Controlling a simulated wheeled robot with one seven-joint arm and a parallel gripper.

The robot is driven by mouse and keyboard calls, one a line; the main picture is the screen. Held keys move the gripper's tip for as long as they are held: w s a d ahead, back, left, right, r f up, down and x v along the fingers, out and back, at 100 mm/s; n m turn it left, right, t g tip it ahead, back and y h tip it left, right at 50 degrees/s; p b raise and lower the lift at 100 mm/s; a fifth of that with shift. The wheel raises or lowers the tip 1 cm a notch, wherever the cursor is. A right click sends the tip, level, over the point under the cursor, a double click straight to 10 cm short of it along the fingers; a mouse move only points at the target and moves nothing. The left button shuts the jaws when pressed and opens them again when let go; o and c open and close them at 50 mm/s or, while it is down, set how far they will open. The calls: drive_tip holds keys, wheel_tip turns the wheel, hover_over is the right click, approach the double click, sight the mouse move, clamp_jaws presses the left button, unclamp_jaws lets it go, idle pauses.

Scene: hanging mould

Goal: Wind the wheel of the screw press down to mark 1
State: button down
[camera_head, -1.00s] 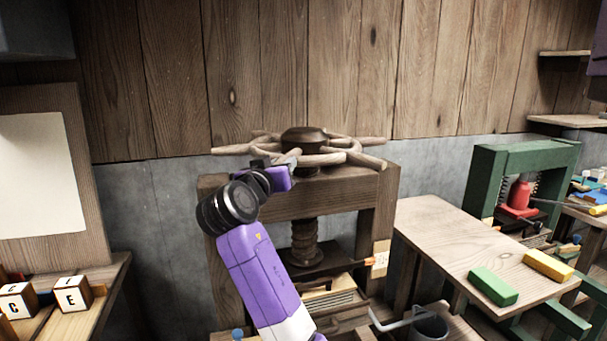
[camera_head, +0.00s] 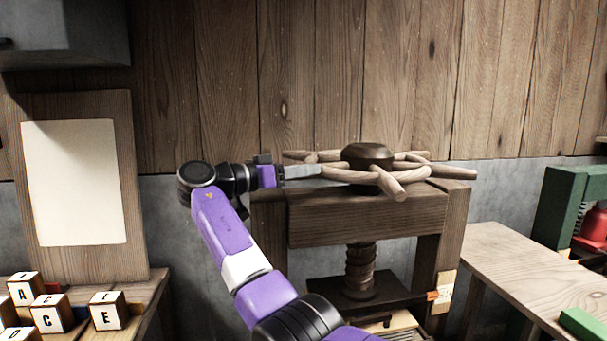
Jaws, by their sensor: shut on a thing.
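The screw press stands at centre right, a wooden frame (camera_head: 340,218) with a threaded screw (camera_head: 360,268) down its middle. Its wheel (camera_head: 405,173) lies flat on top, a pale wooden ring with several spoke handles around a dark hub (camera_head: 368,155). My gripper (camera_head: 303,172) reaches in from the left, level with the wheel. It is shut on the wheel at its left side; the exact grip point is small in view. A pale tag (camera_head: 443,292) with an orange pointer (camera_head: 432,296) is on the right post. Its marks are too small to read.
A wooden table (camera_head: 520,275) with a green block (camera_head: 585,325) stands at the right, before a green press (camera_head: 560,205). Letter blocks (camera_head: 107,311) sit on a bench at the lower left. A plank wall is close behind the wheel.

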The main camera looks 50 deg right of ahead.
drive_tip(key=shift+w+d+r+g, duration=0.1)
drive_tip(key=shift+w+r+g, duration=0.1)
drive_tip(key=shift+r, duration=0.2)
drive_tip(key=shift+w+r+g, duration=0.15)
drive_tip(key=shift+r+g, duration=0.05)
drive_tip(key=shift+r, duration=0.15)
drive_tip(key=shift+m, duration=0.3)
drive_tip(key=c, duration=1.2)
unclamp_jaws()
drive_tip(key=shift+o, duration=0.5)
drive_tip(key=shift+f, duration=0.25)
drive_tip(key=b+v, duration=0.1)
drive_tip(key=v, duration=0.6)
drive_tip(key=shift+a, duration=0.35)
drive_tip(key=shift+w+r, duration=0.1)
drive_tip(key=shift+r, duration=0.05)
